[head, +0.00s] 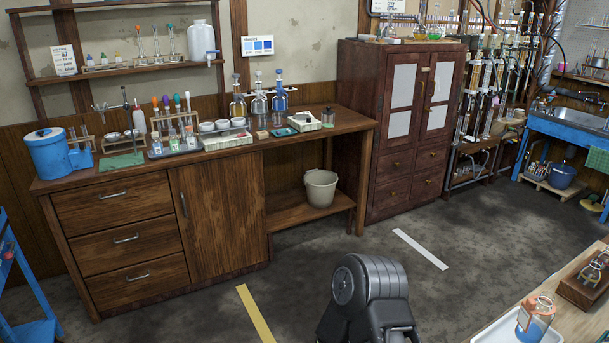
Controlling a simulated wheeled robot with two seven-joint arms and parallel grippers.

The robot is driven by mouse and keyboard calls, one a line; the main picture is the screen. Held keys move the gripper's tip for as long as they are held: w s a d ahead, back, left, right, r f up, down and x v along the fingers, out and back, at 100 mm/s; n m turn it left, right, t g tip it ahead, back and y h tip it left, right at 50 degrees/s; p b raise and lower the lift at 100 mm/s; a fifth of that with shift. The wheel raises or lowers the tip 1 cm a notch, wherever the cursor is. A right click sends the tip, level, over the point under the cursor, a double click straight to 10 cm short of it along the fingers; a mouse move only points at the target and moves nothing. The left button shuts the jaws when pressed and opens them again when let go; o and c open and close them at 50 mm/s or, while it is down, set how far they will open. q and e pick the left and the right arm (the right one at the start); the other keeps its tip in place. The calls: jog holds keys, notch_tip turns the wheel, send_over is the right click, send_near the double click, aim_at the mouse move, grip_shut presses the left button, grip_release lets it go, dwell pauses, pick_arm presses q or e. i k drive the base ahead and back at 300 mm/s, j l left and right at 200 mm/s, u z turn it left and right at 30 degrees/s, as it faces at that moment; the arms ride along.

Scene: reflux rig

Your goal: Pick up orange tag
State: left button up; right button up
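I cannot make out a separate orange tag for certain. The clearest orange thing is the orange top (538,306) of a small glass jar (531,327) at the lower right. The jar holds blue contents and stands in a white tray at the picture's bottom edge. A thin loop lies over its top, and I cannot tell whether a tag hangs there. A dark rounded link of my arm rises at the bottom centre, left of the jar and apart from it. No fingertips of either gripper show.
A long wooden bench (215,290) with glassware stands at the left, a dark cabinet (395,125) behind. The grey floor between is open.

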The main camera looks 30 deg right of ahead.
aim_at(527, 308)
jog(key=i+z, duration=0.4)
jog(key=i+j+z, duration=0.25)
jog(key=i+z, duration=0.15)
jog(key=i+j+z, duration=0.4)
jog(key=i+z, duration=0.15)
jog(key=z, duration=0.35)
jog(key=i+j+z, duration=0.15)
jog(key=z, duration=0.35)
jog(key=i+j+z, duration=0.15)
jog(key=z, duration=0.3)
jog(key=i+j+z, duration=0.1)
jog(key=j+z, duration=0.15)
jog(key=z, duration=0.25)
jog(key=j+z, duration=0.25)
jog(key=z, duration=0.25)
jog(key=j+z, duration=0.3)
jog(key=z, duration=0.2)
jog(key=i+j+z, duration=0.15)
jog(key=j+z, duration=0.15)
jog(key=z, duration=0.15)
jog(key=j+z, duration=0.35)
jog(key=z, duration=0.15)
jog(key=j+z, duration=0.9)
jog(key=l, duration=0.1)
